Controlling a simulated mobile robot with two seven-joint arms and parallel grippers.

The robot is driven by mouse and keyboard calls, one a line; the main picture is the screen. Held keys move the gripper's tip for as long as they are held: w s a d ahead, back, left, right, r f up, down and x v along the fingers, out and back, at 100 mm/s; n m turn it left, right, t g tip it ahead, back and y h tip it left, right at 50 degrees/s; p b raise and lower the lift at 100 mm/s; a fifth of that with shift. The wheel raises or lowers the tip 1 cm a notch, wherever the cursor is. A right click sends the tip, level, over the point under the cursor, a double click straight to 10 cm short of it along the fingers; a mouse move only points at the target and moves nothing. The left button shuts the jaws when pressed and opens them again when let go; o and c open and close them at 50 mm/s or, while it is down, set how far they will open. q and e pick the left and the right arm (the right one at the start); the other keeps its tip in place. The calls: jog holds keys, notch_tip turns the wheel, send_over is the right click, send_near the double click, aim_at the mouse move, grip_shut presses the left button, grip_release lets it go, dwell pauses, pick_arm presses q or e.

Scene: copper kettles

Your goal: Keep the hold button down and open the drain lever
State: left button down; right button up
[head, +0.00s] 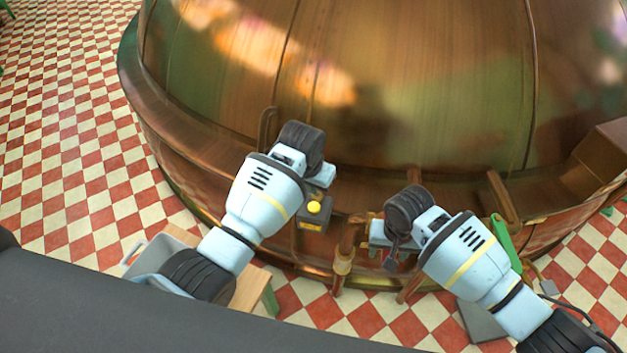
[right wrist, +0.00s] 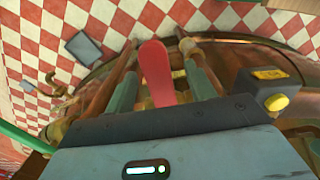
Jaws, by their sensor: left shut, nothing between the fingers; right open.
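The yellow hold button (head: 314,207) sits on a small dark box (head: 312,222) at the kettle's lower rim. It also shows at the right of the right wrist view (right wrist: 277,102), with nothing covering it there. My left gripper (head: 318,186) is shut and empty, just above the button in the head view; I cannot tell whether it touches. The red drain lever (right wrist: 155,72) stands between the spread fingers of my right gripper (right wrist: 163,85), which is open around it. In the head view, my right gripper (head: 388,245) largely hides the lever.
The large copper kettle (head: 420,90) fills the back, with copper pipes (head: 343,255) along its lower edge between my grippers. A wooden stand (head: 250,290) with a grey bin (head: 150,250) is at lower left. A green part (head: 505,243) is beside my right arm. Checkered floor is open at left.

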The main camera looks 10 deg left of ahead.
aim_at(314, 205)
pick_arm(q)
jog(key=shift+s+a+x, duration=0.1)
jog(key=shift+s+x, duration=0.05)
jog(key=shift+x, duration=1.3)
jog(key=shift+s+a+x, duration=0.1)
jog(key=shift+x, duration=1.4)
jog(key=shift+f, duration=0.3)
jog(key=shift+f, duration=0.55)
pick_arm(e)
jog(key=c, duration=1.1)
jog(key=shift+w+d+n, duration=0.15)
jog(key=shift+d+n, duration=0.95)
jog(key=shift+n, duration=0.1)
jog(key=shift+c, duration=0.2)
jog(key=shift+d, duration=0.1)
